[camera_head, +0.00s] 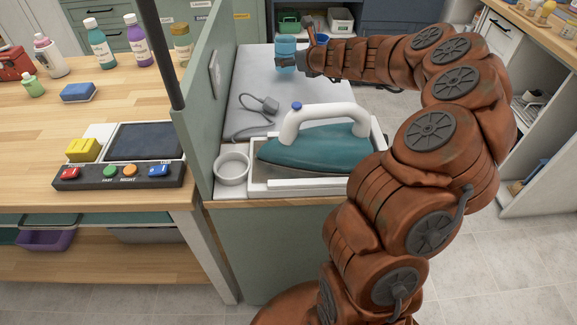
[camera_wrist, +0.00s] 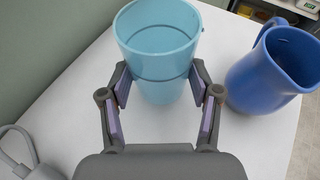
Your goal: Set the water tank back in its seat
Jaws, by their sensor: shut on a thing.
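The light-blue, open-topped round tank (camera_head: 285,43) is at the far end of the white-topped counter, upright. My gripper (camera_head: 286,62) is shut on it. In the wrist view the tank (camera_wrist: 158,62) sits between the two purple-padded fingers of my gripper (camera_wrist: 161,88). I cannot tell whether its bottom touches the counter. A round, empty, pale cup-like seat (camera_head: 232,169) is at the near end of the counter, left of the iron. My gripper is far from it.
A teal iron (camera_head: 310,150) with a white handle rests in a white tray (camera_head: 315,185). A grey cord (camera_head: 262,104) lies behind it. A blue pitcher (camera_wrist: 272,72) stands right of the tank. A green partition (camera_head: 208,95) borders the counter's left side.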

